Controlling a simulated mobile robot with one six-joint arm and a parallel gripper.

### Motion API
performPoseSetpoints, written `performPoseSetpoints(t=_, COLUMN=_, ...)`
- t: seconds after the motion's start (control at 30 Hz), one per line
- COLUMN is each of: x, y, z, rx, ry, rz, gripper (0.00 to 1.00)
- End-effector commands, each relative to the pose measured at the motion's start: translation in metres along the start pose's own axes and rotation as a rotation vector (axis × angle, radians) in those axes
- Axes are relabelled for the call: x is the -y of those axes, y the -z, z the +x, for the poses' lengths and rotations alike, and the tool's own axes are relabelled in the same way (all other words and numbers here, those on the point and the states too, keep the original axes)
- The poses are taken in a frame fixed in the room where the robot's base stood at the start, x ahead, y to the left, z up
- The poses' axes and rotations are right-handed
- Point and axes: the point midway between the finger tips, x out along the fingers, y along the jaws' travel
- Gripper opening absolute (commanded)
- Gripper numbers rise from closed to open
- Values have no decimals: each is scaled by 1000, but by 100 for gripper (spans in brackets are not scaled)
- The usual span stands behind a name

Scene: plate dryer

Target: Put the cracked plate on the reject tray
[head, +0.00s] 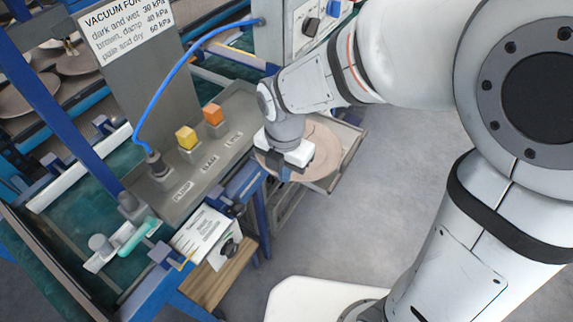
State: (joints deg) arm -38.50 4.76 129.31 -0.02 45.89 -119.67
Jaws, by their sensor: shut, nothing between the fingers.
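A round, pale brown plate (325,150) lies on a shallow grey metal tray (351,146) in the middle of the head view. I cannot tell for sure whether this plate is the cracked one; a faint line shows near its upper edge. My gripper (284,174) is over the left edge of the plate, pointing down. It is shut with nothing held. The gripper hides part of the plate, and I cannot tell whether it touches it.
A vacuum sign (125,28) is above. More brown discs (28,94) lie upper left. Open floor (400,190) is at right.

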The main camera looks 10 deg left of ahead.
Motion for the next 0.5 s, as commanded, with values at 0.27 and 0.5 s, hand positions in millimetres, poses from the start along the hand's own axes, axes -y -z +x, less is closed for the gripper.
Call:
performPoseSetpoints(t=0.27, x=2, y=0, z=55, rx=-4, ry=7, rz=5, gripper=0)
performPoseSetpoints(t=0.5, x=2, y=-11, z=91, rx=-1, ry=2, rz=13, gripper=0)
